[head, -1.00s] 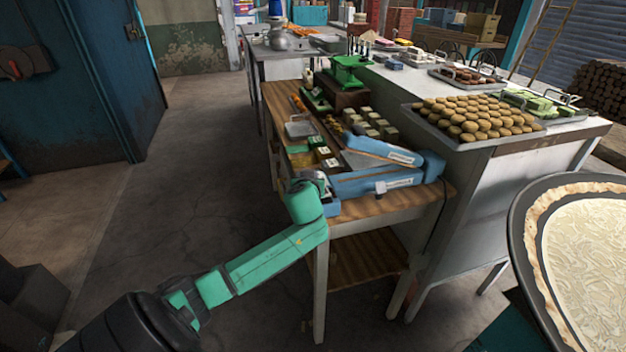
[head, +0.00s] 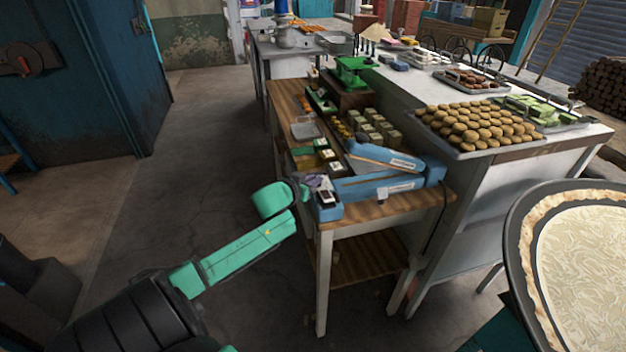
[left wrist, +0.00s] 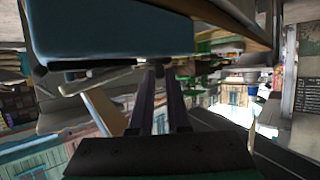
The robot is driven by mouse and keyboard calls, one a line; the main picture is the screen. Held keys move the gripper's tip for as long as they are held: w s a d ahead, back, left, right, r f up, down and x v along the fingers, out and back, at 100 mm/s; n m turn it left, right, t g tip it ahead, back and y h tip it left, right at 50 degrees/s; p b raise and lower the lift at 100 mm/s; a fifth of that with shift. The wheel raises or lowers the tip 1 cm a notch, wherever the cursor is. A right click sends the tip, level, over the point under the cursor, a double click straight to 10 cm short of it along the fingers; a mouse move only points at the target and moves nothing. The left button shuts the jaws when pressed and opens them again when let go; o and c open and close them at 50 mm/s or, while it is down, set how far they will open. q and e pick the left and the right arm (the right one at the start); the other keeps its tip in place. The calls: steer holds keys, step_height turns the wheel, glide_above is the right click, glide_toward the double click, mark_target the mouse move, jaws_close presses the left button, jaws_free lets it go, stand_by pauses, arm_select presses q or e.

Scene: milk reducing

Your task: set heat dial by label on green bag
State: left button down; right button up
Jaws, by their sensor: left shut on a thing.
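A blue sealer machine (head: 370,185) with a white label lies along the near end of the wooden side table (head: 385,212). At its left end is a blue box (head: 328,210) with a dark and white face on top. My left gripper (head: 314,183) is at this end, with its jaws shut on a small part that looks like the dial; the dial's setting is too small to read. In the left wrist view the gripper's fingers (left wrist: 158,85) reach up to the underside of a blue body (left wrist: 105,30). A small green packet (head: 320,144) lies behind the sealer; its label is unreadable. My right gripper is out of view.
A tray of round brown pieces (head: 475,125) sits on the long counter to the right. A large pan (head: 515,235) fills the lower right.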

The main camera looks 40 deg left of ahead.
arm_select(q)
steer(key=shift+f, duration=0.15)
steer(key=c, duration=0.9)
jaws_free()
steer(key=v, duration=1.4)
steer(key=shift+s+r, duration=0.25)
